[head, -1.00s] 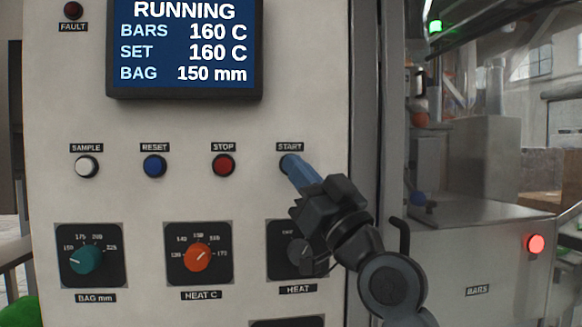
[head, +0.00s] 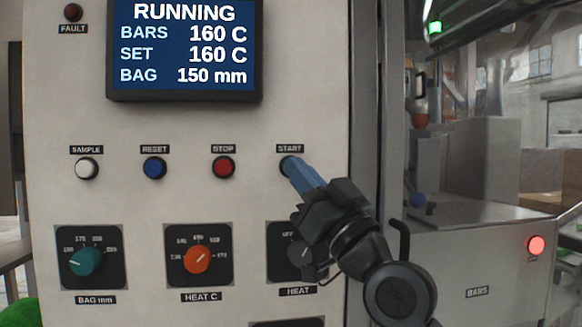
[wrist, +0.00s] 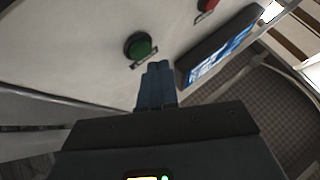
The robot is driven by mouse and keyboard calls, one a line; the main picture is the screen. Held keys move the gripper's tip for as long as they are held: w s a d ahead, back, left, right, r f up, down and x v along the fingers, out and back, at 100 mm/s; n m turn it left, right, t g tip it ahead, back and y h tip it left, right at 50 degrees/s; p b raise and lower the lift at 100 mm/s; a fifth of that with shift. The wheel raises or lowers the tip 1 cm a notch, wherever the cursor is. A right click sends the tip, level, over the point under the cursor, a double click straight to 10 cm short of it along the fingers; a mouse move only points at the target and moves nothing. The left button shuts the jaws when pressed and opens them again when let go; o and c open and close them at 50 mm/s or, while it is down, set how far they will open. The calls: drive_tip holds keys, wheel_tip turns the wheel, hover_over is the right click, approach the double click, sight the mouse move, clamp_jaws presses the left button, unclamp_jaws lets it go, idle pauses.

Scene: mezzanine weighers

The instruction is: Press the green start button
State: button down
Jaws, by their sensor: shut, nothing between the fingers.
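The green start button (wrist: 141,46) shows in the wrist view, set in a dark ring on the pale panel (wrist: 85,50). In the head view it is hidden behind my fingers, below the START label (head: 290,149). My gripper (head: 288,163) is shut and empty, its blue fingers pointing up and left at the panel there. In the wrist view my fingertips (wrist: 158,66) lie just below and right of the button, with a gap in the picture. I cannot tell whether they touch the panel. The screen (head: 185,50) reads RUNNING, BARS 160 C, SET 160 C, BAG 150 mm.
Left of START are the red stop button (head: 223,167), blue reset button (head: 154,167) and white sample button (head: 87,168). Below are a teal knob (head: 86,261), an orange knob (head: 199,259) and a HEAT switch (head: 299,252) partly behind my gripper. A red lamp (head: 536,245) glows at right.

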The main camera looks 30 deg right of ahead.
drive_tip(key=s, duration=0.1)
drive_tip(key=s+a, duration=0.1)
drive_tip(key=s, duration=0.1)
drive_tip(key=s+p, duration=0.1)
drive_tip(key=shift+s+a, duration=0.3)
drive_tip(key=shift+s, duration=0.05)
drive_tip(key=shift+f, duration=0.1)
idle(0.7)
drive_tip(key=s+f+m+g+h, duration=0.15)
drive_tip(key=s+f, duration=0.25)
drive_tip(key=f, duration=0.4)
drive_tip(key=s+d+f+m+g+h, duration=0.15)
drive_tip(key=s+f, duration=0.25)
drive_tip(key=f, duration=0.5)
drive_tip(key=s+f+m+g+h, duration=0.1)
drive_tip(key=s+f+h, duration=0.15)
drive_tip(key=f, duration=0.55)
drive_tip(key=s+f+g, duration=0.3)
drive_tip(key=s+f, duration=0.2)
drive_tip(key=s, duration=0.9)
drive_tip(key=s+a+f+n+g, duration=0.1)
drive_tip(key=s+f, duration=0.5)
drive_tip(key=s, duration=0.7)
drive_tip(key=shift+s+a+g, duration=0.25)
drive_tip(key=shift+s+g, duration=0.15)
drive_tip(key=shift+g, duration=0.5)
